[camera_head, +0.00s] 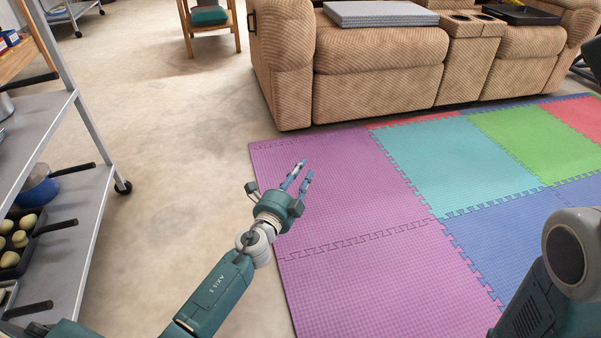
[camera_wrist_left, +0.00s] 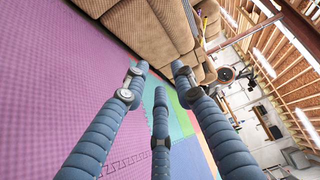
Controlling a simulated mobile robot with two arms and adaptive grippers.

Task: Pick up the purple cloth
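I see no separate purple cloth in either view. The purple thing in view is the interlocking foam floor mat (camera_head: 350,195), whose purple tiles lie flat on the floor in the head view; it also fills the left side of the left wrist view (camera_wrist_left: 50,75). My left gripper (camera_head: 306,168) is over the mat's left part in the head view. Its fingers are spread apart and empty, and they also show in the left wrist view (camera_wrist_left: 160,76). My right gripper is out of view; only part of my right arm shows at lower right.
A tan recliner sofa (camera_head: 380,70) stands behind the mat, with a folded grey item (camera_head: 380,13) on it. A metal shelf cart (camera_head: 75,190) with pans stands at left. A small wooden stand (camera_head: 210,30) is at the back. Bare floor lies between cart and mat.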

